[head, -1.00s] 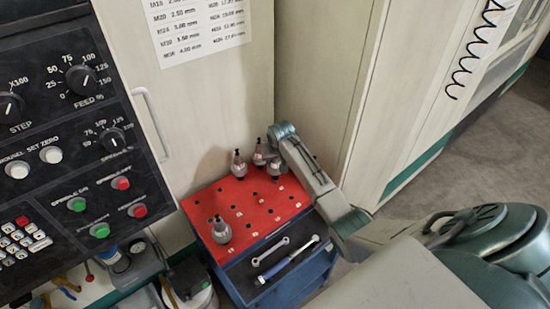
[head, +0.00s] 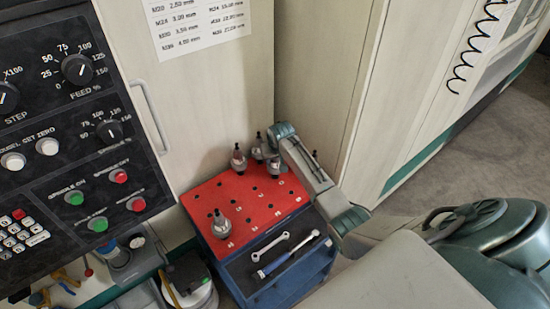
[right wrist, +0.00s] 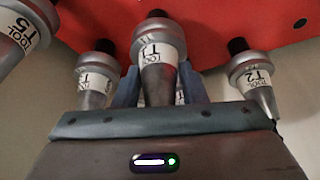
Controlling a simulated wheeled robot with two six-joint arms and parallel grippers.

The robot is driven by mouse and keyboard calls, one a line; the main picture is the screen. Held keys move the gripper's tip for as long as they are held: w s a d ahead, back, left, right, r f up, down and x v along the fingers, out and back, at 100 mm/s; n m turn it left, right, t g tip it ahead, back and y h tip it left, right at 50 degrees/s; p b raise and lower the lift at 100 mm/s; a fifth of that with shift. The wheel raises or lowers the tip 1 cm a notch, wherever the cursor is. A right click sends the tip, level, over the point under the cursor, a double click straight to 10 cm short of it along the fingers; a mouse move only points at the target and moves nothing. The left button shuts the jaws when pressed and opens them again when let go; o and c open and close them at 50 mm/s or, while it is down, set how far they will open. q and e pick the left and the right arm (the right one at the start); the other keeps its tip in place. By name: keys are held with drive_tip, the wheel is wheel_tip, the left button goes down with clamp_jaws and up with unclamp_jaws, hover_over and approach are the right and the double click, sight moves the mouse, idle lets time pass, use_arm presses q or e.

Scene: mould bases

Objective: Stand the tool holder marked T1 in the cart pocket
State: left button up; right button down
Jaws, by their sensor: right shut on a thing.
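The tool holder marked T1 (right wrist: 160,52) shows in the right wrist view, grey with a white label, between the fingers of my right gripper (right wrist: 158,88). The gripper is shut on it. In the head view my right gripper (head: 277,147) is at the back of the cart's red top (head: 240,205), among grey holders, partly hidden by my arm. I cannot tell whether T1 is seated or lifted. The red top has several numbered dark pockets. My left gripper is out of view.
The T2 holder (right wrist: 250,70) and T5 holder (right wrist: 22,32) flank T1 closely. Another holder (head: 221,226) stands at the front left of the red top. A control panel (head: 75,150) is at left; cabinet walls stand behind.

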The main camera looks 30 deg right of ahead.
drive_tip(key=shift+w, duration=0.1)
drive_tip(key=c, duration=0.8)
unclamp_jaws()
drive_tip(key=shift+s+a+f, duration=0.1)
drive_tip(key=shift+s, duration=0.15)
drive_tip(key=shift+b+v, duration=1.35)
drive_tip(key=shift+v, duration=4.2)
